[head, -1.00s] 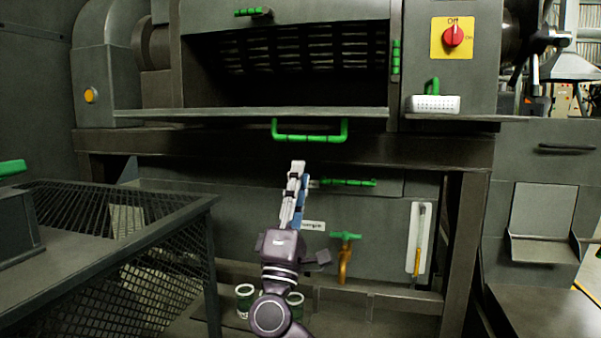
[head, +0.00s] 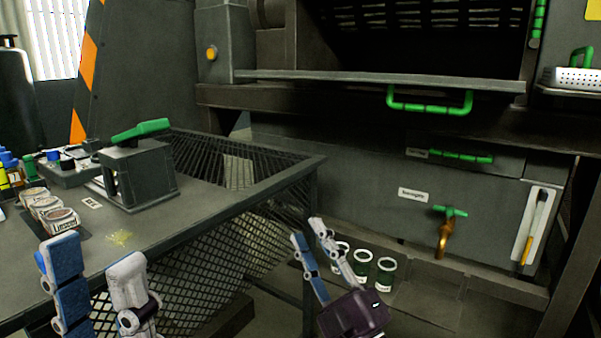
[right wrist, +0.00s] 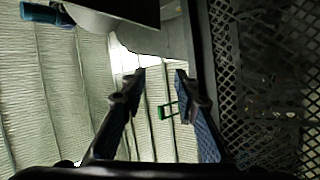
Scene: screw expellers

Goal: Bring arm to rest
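My left gripper (head: 95,248) is at the bottom left of the head view, in front of the table. Its blue-backed finger and whitish finger stand apart, with nothing between them. My right gripper (head: 307,228) is at the bottom centre, beside the mesh-sided table end and in front of the machine's lower part. Its two fingers are apart and empty. In the right wrist view the fingertips (right wrist: 160,73) are also spread, with a green handle (right wrist: 168,109) showing beyond them, apart from them. My arms are mostly out of frame.
The mesh-sided table (head: 225,280) carries a green-handled device (head: 140,175), tins (head: 52,215) and bottles. The machine has a green-handled door (head: 430,108) and a brass tap (head: 444,240).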

